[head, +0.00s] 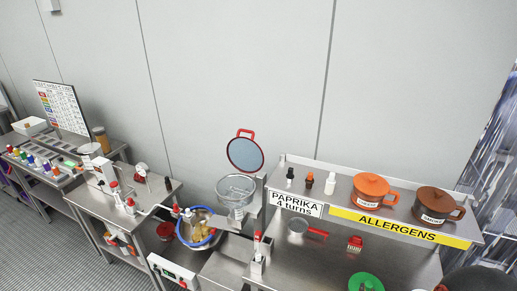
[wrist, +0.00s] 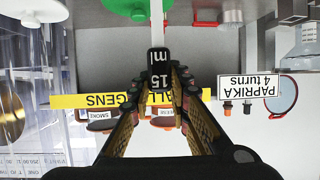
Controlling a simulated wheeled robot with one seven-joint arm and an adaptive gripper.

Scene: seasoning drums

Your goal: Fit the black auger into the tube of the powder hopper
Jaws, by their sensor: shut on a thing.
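I do not see my gripper in the head view. I cannot make out the black auger or the tube.
The right bench has a raised shelf (head: 345,192) with orange (head: 371,190) and brown (head: 436,204) pots and small bottles. A blue-rimmed bowl (head: 211,239) stands left.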

